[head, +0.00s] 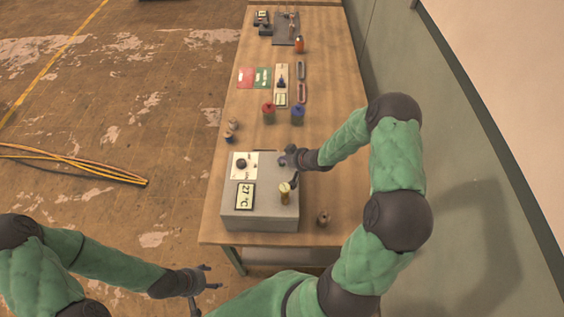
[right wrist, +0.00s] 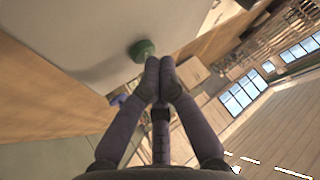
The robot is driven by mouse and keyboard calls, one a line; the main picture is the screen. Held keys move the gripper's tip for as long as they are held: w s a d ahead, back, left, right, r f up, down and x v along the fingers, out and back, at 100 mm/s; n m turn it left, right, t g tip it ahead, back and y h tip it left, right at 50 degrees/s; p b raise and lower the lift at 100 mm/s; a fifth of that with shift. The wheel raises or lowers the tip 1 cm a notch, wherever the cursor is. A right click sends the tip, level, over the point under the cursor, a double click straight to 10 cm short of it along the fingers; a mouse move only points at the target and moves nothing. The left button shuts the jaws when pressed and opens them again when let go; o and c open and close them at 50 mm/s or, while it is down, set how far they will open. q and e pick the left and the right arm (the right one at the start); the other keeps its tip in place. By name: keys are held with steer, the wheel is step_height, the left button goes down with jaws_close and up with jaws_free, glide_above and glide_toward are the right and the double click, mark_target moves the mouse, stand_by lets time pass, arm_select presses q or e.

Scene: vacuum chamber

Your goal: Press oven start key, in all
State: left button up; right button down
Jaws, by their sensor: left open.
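The oven is a grey box (head: 260,222) at the near end of the table, with a display (head: 244,197) reading 27 °C on top. In the right wrist view a green round button (right wrist: 141,49), which looks like the start key, sticks out of a pale grey face (right wrist: 100,35). My right gripper (head: 284,161) is at the oven's far right corner. In the wrist view its fingertips (right wrist: 160,66) are together, empty, just beside the button; I cannot tell whether they touch it. My left gripper (head: 212,279) is open and empty, off the table at the lower left.
A white panel with a dark knob (head: 242,164) and a brass-coloured cylinder (head: 285,194) are on the oven top. A small brown part (head: 323,217) lies to its right. Red (head: 268,114) and blue (head: 298,115) containers stand farther back. A wall runs along the right.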

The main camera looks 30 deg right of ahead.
steer(key=shift+r+p, duration=0.35)
steer(key=shift+r, duration=0.2)
step_height(320, 180, up, 5)
steer(key=p, duration=0.4)
stand_by(0.4)
stand_by(0.6)
